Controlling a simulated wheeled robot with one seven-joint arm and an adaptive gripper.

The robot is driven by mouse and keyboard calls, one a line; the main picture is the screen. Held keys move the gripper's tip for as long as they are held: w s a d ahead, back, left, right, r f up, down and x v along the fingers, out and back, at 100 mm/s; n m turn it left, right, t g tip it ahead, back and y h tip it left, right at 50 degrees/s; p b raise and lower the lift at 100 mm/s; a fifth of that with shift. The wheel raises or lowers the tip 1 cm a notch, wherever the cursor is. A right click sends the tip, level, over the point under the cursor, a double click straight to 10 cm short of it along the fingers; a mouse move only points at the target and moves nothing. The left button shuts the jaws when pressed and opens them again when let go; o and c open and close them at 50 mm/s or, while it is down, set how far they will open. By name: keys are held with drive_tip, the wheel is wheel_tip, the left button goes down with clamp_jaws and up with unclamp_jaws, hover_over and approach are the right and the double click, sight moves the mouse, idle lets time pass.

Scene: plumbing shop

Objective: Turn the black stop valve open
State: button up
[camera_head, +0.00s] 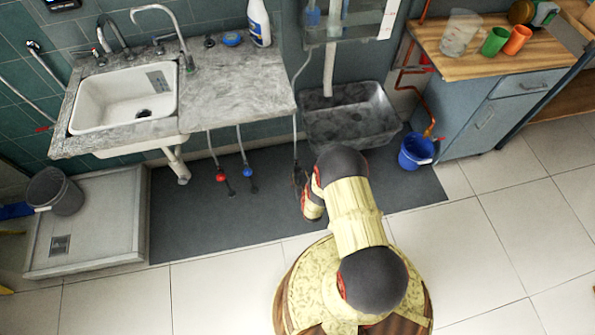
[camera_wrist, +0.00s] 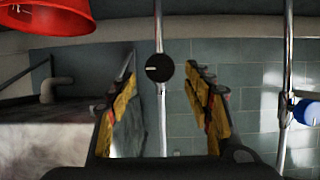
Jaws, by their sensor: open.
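The black stop valve (camera_wrist: 158,67) shows as a round black knob with a small pale mark, on a vertical metal pipe (camera_wrist: 162,115). In the wrist view it appears between the two fingers of my gripper (camera_wrist: 164,85), in the upper middle. The gripper is open with clear gaps on both sides of the knob, and holds nothing. In the head view, my arm ends near the dark lower end of a grey hose (camera_head: 295,150); I cannot separate the valve from the gripper there.
A blue valve (camera_wrist: 306,112) is on another pipe to the right in the wrist view. A large red object (camera_wrist: 50,14) sits at upper left. In the head view, red (camera_head: 220,177) and blue (camera_head: 247,173) valves hang under the sink counter (camera_head: 235,95). A grey basin (camera_head: 350,118) is close by.

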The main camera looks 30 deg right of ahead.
sight(298, 171)
drive_tip(key=shift+b+x, duration=0.85)
drive_tip(key=shift+x, duration=1.5)
drive_tip(key=c, duration=0.4)
drive_tip(key=c, duration=0.7)
drive_tip(key=shift+c, duration=0.4)
